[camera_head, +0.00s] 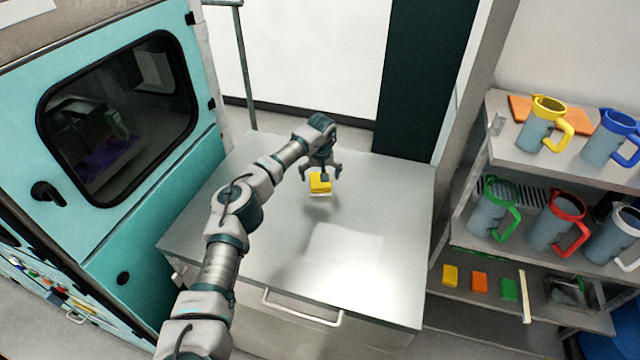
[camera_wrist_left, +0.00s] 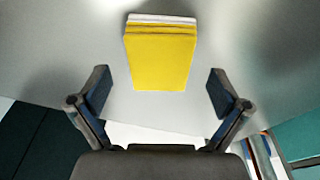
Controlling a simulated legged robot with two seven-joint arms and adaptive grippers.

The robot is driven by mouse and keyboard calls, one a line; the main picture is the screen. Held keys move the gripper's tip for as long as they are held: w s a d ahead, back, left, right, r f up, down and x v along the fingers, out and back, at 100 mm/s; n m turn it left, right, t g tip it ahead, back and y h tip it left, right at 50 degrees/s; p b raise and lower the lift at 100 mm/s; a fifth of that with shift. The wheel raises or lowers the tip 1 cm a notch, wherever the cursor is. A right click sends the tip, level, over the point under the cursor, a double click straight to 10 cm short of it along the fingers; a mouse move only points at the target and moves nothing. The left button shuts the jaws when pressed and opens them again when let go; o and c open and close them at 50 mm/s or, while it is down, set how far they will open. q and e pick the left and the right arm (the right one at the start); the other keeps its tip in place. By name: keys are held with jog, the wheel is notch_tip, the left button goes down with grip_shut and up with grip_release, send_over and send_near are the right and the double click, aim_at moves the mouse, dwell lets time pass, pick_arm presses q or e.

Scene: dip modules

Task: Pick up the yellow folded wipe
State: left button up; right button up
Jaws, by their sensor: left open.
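The yellow folded wipe (camera_head: 320,183) lies on the metal cabinet top (camera_head: 372,225), towards its back middle. In the left wrist view the wipe (camera_wrist_left: 162,55) is a yellow block with a white layer along its far edge. My left gripper (camera_head: 322,172) is over the wipe, pointing down, with its fingers spread. In the left wrist view the open fingers of the left gripper (camera_wrist_left: 160,92) stand to either side of the wipe's near end, and no contact shows. My right gripper is in neither view.
A teal cabinet (camera_head: 130,215) with a dark window stands at the left. Shelves (camera_head: 455,230) at the right hold several jugs with coloured handles. Yellow (camera_head: 449,275), orange (camera_head: 480,281) and green (camera_head: 509,288) pieces lie on the lower shelf. The metal top around the wipe is clear.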

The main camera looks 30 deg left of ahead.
pick_arm(q)
jog(key=shift+w+a+f, duration=0.1)
jog(key=shift+f, duration=0.55)
jog(key=shift+w+a+f, duration=0.1)
jog(key=shift+f, duration=0.5)
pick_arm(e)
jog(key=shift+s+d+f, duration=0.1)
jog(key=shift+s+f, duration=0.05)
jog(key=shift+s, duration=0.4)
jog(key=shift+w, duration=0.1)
pick_arm(q)
jog(key=c, duration=0.8)
jog(key=shift+d, duration=0.1)
jog(key=c, duration=0.3)
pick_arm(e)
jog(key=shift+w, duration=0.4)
pick_arm(q)
jog(key=shift+r, duration=0.1)
